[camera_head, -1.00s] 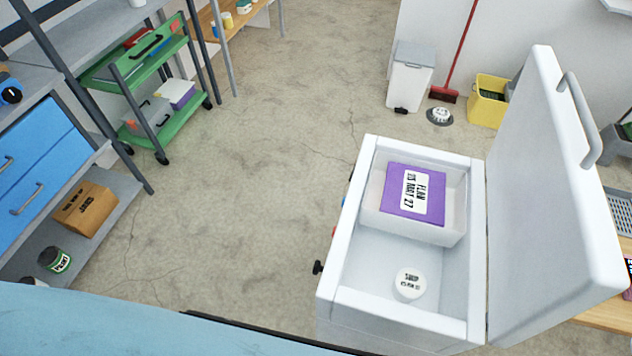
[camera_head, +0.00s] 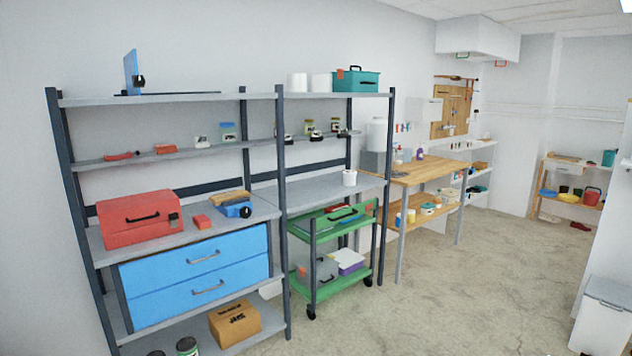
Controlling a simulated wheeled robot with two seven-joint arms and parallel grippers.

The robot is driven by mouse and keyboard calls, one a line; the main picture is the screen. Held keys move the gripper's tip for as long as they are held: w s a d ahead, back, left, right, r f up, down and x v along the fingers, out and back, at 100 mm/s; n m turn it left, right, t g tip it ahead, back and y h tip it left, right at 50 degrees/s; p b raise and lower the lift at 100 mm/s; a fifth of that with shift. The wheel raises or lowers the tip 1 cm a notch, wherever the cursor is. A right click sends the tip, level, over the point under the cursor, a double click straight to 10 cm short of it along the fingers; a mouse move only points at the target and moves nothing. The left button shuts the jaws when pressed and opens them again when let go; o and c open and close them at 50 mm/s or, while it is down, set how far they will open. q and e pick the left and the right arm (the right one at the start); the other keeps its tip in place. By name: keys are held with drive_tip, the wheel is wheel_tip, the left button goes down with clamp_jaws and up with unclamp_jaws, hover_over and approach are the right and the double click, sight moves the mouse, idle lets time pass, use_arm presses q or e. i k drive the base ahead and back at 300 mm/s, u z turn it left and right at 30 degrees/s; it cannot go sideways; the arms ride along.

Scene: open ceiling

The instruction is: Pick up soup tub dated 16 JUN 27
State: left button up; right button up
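The soup tub is not in view now; the white chest freezer that held a small white round tub a second ago is also out of the picture. Neither of my grippers shows in the head view.
Grey shelving (camera_head: 180,98) along the left wall holds a red toolbox (camera_head: 139,219), a blue drawer unit (camera_head: 196,276) and a cardboard box (camera_head: 235,324). A green cart (camera_head: 330,292) and a wooden workbench (camera_head: 408,178) stand beyond. A white bin (camera_head: 602,318) is at right. The concrete floor (camera_head: 455,295) between is clear.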

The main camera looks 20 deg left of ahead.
sight(349, 176)
drive_tip(key=u, duration=1.8)
drive_tip(key=i, duration=1.75)
drive_tip(key=z, duration=2.5)
drive_tip(key=i, duration=3.25)
drive_tip(key=u, duration=2.6)
drive_tip(key=i, duration=0.2)
drive_tip(key=u, duration=0.1)
